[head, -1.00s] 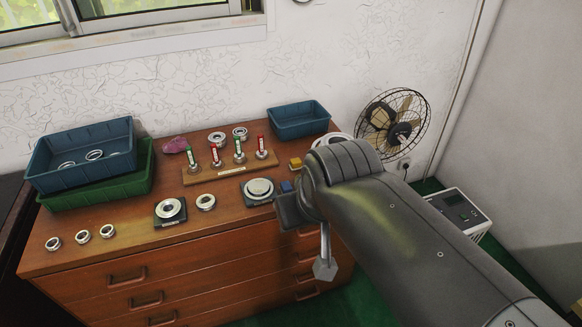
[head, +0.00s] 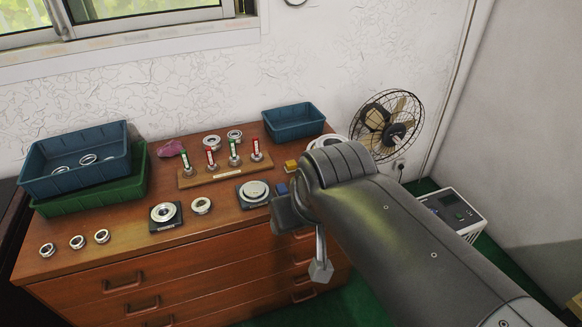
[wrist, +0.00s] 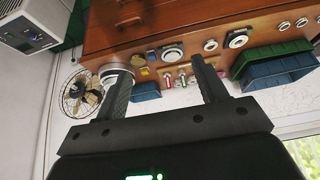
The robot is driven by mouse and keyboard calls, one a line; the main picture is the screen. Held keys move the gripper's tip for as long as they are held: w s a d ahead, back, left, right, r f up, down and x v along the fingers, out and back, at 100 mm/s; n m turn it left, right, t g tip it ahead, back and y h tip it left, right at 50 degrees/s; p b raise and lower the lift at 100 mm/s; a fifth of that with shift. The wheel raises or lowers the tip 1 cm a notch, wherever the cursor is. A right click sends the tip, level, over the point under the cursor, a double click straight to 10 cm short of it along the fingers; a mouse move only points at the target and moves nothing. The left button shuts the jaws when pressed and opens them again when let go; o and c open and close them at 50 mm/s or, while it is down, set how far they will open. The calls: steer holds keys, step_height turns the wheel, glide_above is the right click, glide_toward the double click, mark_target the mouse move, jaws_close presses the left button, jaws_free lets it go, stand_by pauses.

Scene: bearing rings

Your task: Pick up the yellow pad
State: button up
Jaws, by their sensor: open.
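The yellow pad (head: 291,165) lies on the dresser top, right of the wooden peg stand and just behind a blue pad (head: 282,188). In the wrist view, which is upside down, the yellow pad (wrist: 144,72) is small and lies beyond the fingers, in the gap between them. My gripper (wrist: 158,64) is open and empty, apart from the pad.
The wooden stand (head: 190,181) holds several pegs with red and green marks. Ring fixtures (head: 254,204) (head: 166,226) and loose rings stand in front. A blue bin (head: 292,132) is behind the pad; stacked bins (head: 75,185) are at the left. A fan (head: 388,125) stands right.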

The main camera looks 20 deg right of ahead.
steer(key=w+d+r+g, duration=0.2)
steer(key=w+r, duration=0.2)
steer(key=w, duration=1)
steer(key=g, duration=0.4)
glide_above(291, 163)
step_height(291, 163, down, 22)
step_height(291, 163, down, 11)
steer(key=shift+w+r, duration=0.1)
steer(key=shift+c, duration=0.5)
